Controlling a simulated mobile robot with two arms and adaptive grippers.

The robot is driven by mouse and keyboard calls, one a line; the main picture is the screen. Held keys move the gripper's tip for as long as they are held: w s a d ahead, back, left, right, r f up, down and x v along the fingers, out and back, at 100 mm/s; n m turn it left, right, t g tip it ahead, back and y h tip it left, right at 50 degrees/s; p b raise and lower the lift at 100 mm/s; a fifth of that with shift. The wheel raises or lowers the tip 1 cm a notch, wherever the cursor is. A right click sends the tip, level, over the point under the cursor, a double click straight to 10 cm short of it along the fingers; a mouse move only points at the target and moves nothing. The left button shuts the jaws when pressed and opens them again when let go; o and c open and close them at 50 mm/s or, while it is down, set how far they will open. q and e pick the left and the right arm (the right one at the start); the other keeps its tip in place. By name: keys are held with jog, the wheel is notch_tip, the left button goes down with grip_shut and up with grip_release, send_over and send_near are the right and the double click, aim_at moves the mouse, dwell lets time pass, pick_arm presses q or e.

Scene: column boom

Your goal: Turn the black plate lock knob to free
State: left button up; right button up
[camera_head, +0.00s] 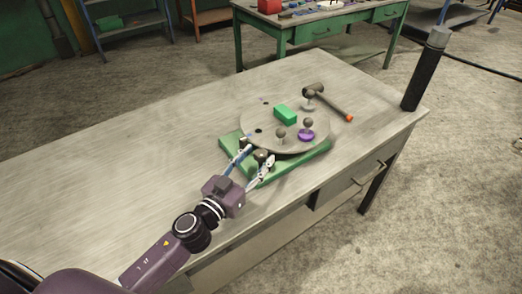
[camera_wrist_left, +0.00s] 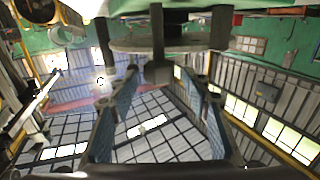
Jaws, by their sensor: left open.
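The round grey plate (camera_head: 262,112) lies on a green base (camera_head: 302,158) on the workbench. A small black knob (camera_head: 261,155) sits at the plate's near edge. My left gripper (camera_head: 258,157) reaches in from the left. Its fingers are open, one on each side of the knob. In the left wrist view, a dark knob (camera_wrist_left: 158,72) shows between the fingertips, below the plate's edge (camera_wrist_left: 130,46). I cannot tell whether the fingers touch it. Another dark knob (camera_head: 244,143) is beside the left finger. The knob's markings are not readable. My right gripper is out of view.
A green block (camera_head: 285,115), ball-topped pegs and a purple ring (camera_head: 306,135) are on the plate. A hammer (camera_head: 330,101) lies behind it. A black post (camera_head: 424,75) rises at the bench's right corner. The bench's left side (camera_head: 130,165) is clear.

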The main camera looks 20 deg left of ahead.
pick_arm(q)
jog(key=shift+x, duration=1.2)
jog(key=shift+c, duration=0.6)
jog(key=c, duration=1.1)
